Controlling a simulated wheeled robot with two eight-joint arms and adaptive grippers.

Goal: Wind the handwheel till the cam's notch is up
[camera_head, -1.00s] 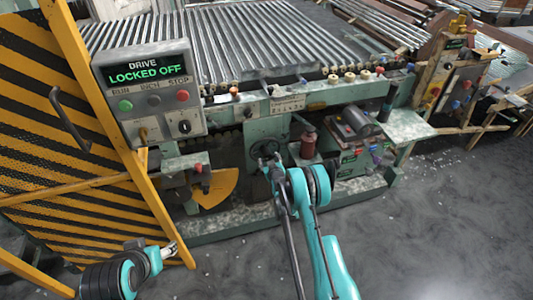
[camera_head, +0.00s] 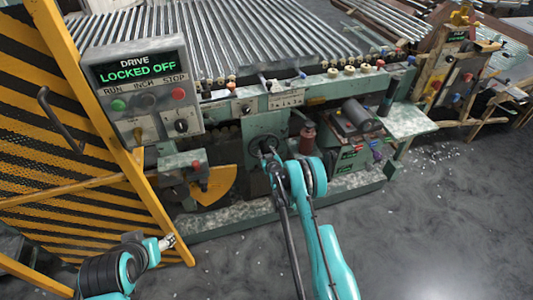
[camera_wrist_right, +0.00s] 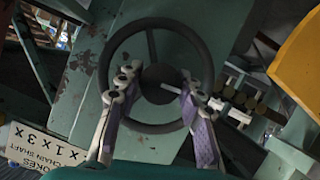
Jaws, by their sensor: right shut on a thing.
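The handwheel shows in the right wrist view as a dark ring (camera_wrist_right: 160,23) with a round hub, in front of a worn green machine frame. My right gripper (camera_wrist_right: 158,86) reaches over the wheel's lower part, one finger on each side of the hub, and is shut on the wheel. In the head view this gripper (camera_head: 268,150) is at the machine's front and largely hides the wheel. A yellow rounded plate (camera_head: 212,188), possibly the cam, sits left of it; I cannot make out a notch. My left gripper (camera_head: 167,242) is at lower left, away from the machine; its jaws are unclear.
A control box (camera_head: 140,90) reads "DRIVE LOCKED OFF". A striped yellow-black guard (camera_head: 60,130) stands at the left. A red-brown cylinder (camera_head: 307,138) and a motor (camera_head: 357,115) sit right of the wheel. The grey floor (camera_head: 430,220) in front is open.

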